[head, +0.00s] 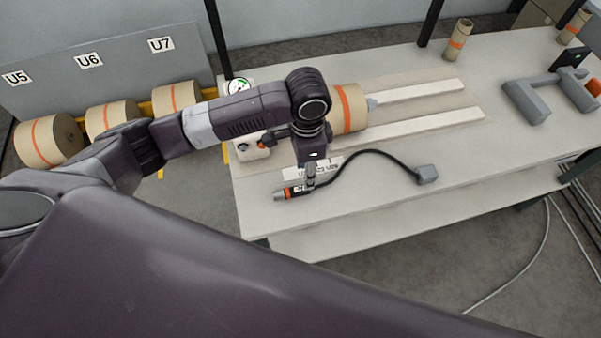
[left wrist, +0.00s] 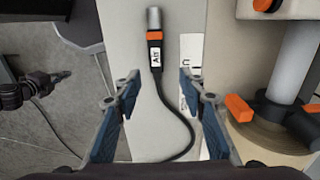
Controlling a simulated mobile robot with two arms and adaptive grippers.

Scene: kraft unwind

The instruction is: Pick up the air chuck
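The air chuck (head: 288,192) lies on the white bench near its front left edge, with a metal tip, an orange band and a label reading AIR. A black hose runs from it to a grey block (head: 428,174). In the left wrist view the air chuck (left wrist: 154,50) lies ahead of my left gripper (left wrist: 158,88), with the hose between the fingers. My left gripper (head: 308,180) is open and empty, over the hose end of the chuck; contact cannot be told. A dark gripper-like part (left wrist: 36,90), apparently my right gripper, shows at the left; its fingers are unclear.
A kraft roll (head: 349,108) and a white unit with orange knobs (head: 252,147) stand behind the chuck. Several rolls (head: 48,141) lie by the panel at left. A grey bracket (head: 530,98) stands at right. The bench front is clear right of the hose block.

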